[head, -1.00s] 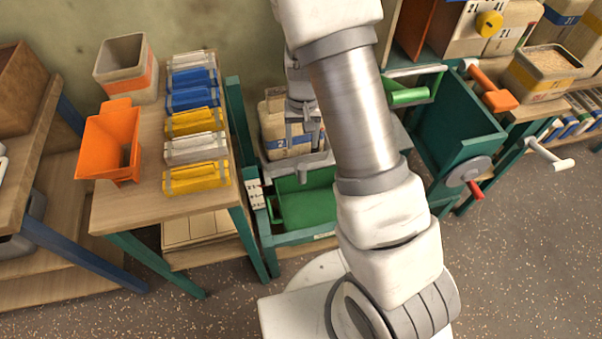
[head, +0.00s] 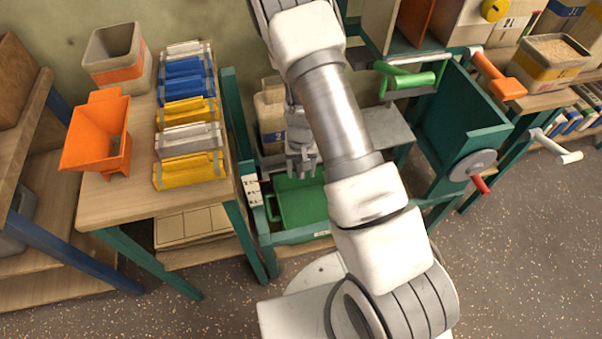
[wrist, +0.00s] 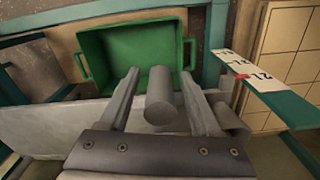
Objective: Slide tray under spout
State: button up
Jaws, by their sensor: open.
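The green tray (head: 301,203) sits low inside the teal frame of the elevator, partly hidden by my arm in the head view. In the wrist view the tray (wrist: 135,55) is a shallow open green box with a handle at each end. My gripper (head: 301,160) is above the tray's back part in the head view. In the wrist view my gripper (wrist: 160,85) is open, its fingers pointing toward the tray. A grey cylinder (wrist: 160,97) shows between the fingers, perhaps the spout; I cannot tell whether they touch it.
A teal frame post (head: 243,150) with a white marked scale (head: 252,190) stands left of the tray. A grey metal plate (head: 388,130) is behind my arm. A crank wheel with a red handle (head: 480,184) is at right. A bench (head: 120,200) holds an orange hopper (head: 98,135).

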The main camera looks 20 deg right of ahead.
jog(key=shift+f, duration=0.45)
jog(key=shift+c, duration=0.2)
grip_shut()
dwell(0.9)
